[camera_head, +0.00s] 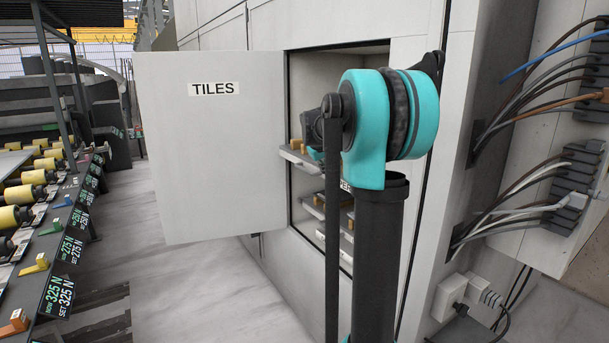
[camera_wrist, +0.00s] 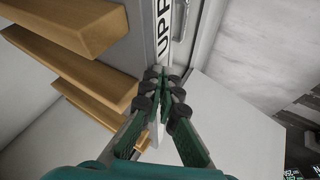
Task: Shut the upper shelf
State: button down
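The upper shelf (camera_head: 299,160) is a grey pull-out tray. In the head view it sticks out of the open cabinet (camera_head: 352,58), with light wooden pieces on it. In the wrist view its front (camera_wrist: 138,22) carries a label (camera_wrist: 163,32) reading "UPP", the rest cut off. Several wooden bars (camera_wrist: 95,88) lie to its left. My gripper (camera_wrist: 164,82) has its dark green fingers together at the tips, close to the label's lower end. I see nothing held between them, and contact with the shelf front is unclear.
The cabinet door (camera_head: 212,150), marked "TILES", stands wide open on the left. Lower shelves (camera_head: 318,208) sit below the upper one, partly hidden by my arm. Cables (camera_head: 535,110) and sockets (camera_head: 452,292) are at right. A machine with yellow rollers (camera_head: 35,177) is at left.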

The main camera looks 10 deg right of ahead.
jog(key=w+d, duration=0.1)
jog(key=d, duration=0.3)
jog(key=w+d, duration=0.1)
jog(key=d, duration=0.3)
jog(key=w+d, duration=0.2)
jog(key=d, duration=0.3)
jog(key=shift+a, duration=0.25)
jog(key=a, duration=0.2)
jog(key=s+a, duration=0.1)
jog(key=a, duration=0.1)
jog(key=shift+s+r, duration=0.2)
jog(key=v, duration=0.9)
jog(key=shift+s+r, duration=0.15)
jog(key=shift+r, duration=0.05)
jog(key=s+a+f+y, duration=0.1)
jog(key=s+a+f, duration=0.6)
jog(key=s+f, duration=0.4)
jog(key=s+a+f+m+g+y, duration=0.1)
jog(key=s+a+f, duration=0.6)
jog(key=s+f, duration=0.5)
jog(key=s+a+f+m+g+y, duration=0.1)
jog(key=s+a+f+y, duration=0.1)
jog(key=s+a+f, duration=0.5)
jog(key=s+f, duration=0.4)
jog(key=s, duration=0.4)
jog(key=shift+a, duration=0.3)
